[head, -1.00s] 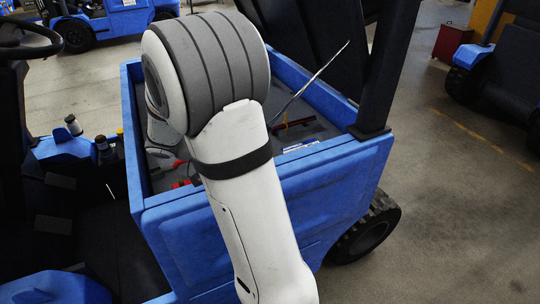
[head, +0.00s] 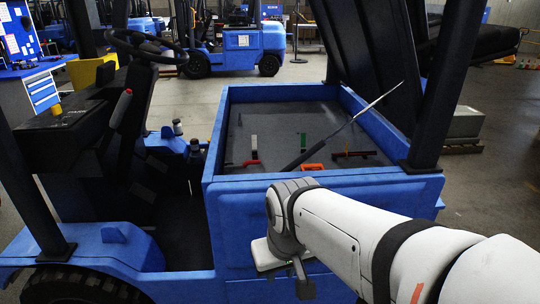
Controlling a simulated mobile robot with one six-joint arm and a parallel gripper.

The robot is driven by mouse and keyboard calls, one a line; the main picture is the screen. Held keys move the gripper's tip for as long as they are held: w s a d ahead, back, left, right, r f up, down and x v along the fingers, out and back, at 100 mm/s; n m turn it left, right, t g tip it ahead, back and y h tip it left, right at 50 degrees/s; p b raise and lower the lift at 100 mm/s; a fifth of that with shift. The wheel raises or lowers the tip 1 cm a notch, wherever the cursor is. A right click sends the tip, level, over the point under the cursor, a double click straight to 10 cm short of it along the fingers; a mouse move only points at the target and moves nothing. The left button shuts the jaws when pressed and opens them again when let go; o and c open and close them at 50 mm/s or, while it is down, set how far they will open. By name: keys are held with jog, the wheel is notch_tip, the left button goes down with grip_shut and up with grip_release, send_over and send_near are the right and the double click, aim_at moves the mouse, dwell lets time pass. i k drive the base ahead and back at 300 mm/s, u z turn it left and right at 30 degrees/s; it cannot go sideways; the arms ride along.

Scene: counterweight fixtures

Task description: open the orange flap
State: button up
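A small orange piece (head: 313,168), which looks like the orange flap, shows inside the blue open-topped bay of the vehicle, just behind its near wall. It is small in view, and I cannot tell whether it is open or shut. My arm reaches in from the right, and its end is outside the bay, in front of the near wall. My gripper (head: 284,272) seems to be the grey part below the wrist, lower than the orange piece and apart from it. Its fingers are not clear, and I cannot tell whether it is open.
The blue bay rim (head: 290,180) stands between my arm and the bay floor. Inside are a red handle (head: 252,150), a green piece (head: 303,142), a dark red bar (head: 355,154) and a slanting rod (head: 345,126). A dark raised cover (head: 375,65) leans at the right.

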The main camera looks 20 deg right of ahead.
aim_at(317, 166)
jog(key=u, duration=0.05)
jog(key=k, duration=0.8)
jog(key=z, duration=0.75)
jog(key=i, duration=1.8)
jog(key=u, duration=0.25)
